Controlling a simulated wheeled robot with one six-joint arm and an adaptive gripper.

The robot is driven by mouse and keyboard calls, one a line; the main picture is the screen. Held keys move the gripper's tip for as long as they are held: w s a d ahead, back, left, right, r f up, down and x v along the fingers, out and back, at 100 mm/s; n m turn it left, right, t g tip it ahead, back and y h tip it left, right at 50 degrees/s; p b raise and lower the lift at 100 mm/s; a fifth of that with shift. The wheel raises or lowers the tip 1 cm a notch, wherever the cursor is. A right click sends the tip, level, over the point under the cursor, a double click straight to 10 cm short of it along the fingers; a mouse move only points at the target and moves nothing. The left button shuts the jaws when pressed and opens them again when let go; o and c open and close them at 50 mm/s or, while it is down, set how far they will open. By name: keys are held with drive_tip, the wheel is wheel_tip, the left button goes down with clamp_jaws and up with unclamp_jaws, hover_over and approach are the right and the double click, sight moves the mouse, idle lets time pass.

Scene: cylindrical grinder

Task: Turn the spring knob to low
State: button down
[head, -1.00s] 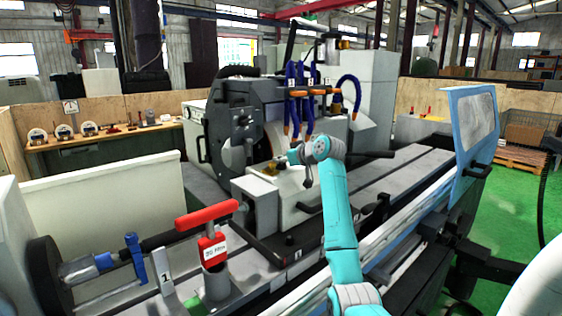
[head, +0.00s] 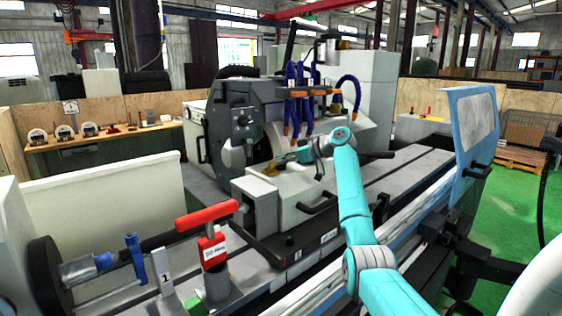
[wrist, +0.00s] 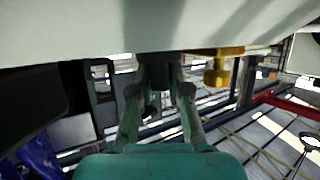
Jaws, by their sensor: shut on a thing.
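In the wrist view, a dark block-like knob (wrist: 160,67) sticks out from the edge of a pale housing (wrist: 100,32). It looks like the spring knob, but no low marking can be read. My gripper (wrist: 160,88) has a finger on each side of this knob and is shut on it. In the head view, my gripper (head: 286,158) reaches left over the white workhead on the grinder table; the knob there is too small or hidden to make out.
A yellow fitting (wrist: 217,68) sits close to the right of my fingers in the wrist view. Blue coolant hoses (head: 300,95) hang behind the gripper. A black bar handle (head: 318,203) and a red T-handle (head: 208,225) stand nearer.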

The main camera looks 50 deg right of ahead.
drive_tip(key=shift+f+n+g+y, duration=0.2)
drive_tip(key=shift+n+g+y, duration=0.4)
drive_tip(key=shift+n+y, duration=0.5)
drive_tip(key=shift+f+y, duration=0.1)
drive_tip(key=shift+y, duration=0.2)
drive_tip(key=c, duration=1.1)
unclamp_jaws()
drive_tip(key=shift+r, duration=0.2)
drive_tip(key=shift+s+d+r, duration=0.2)
drive_tip(key=shift+s+d, duration=0.1)
drive_tip(key=shift+s, duration=0.15)
drive_tip(key=v, duration=0.6)
drive_tip(key=shift+s, duration=0.1)
drive_tip(key=shift+d, duration=0.1)
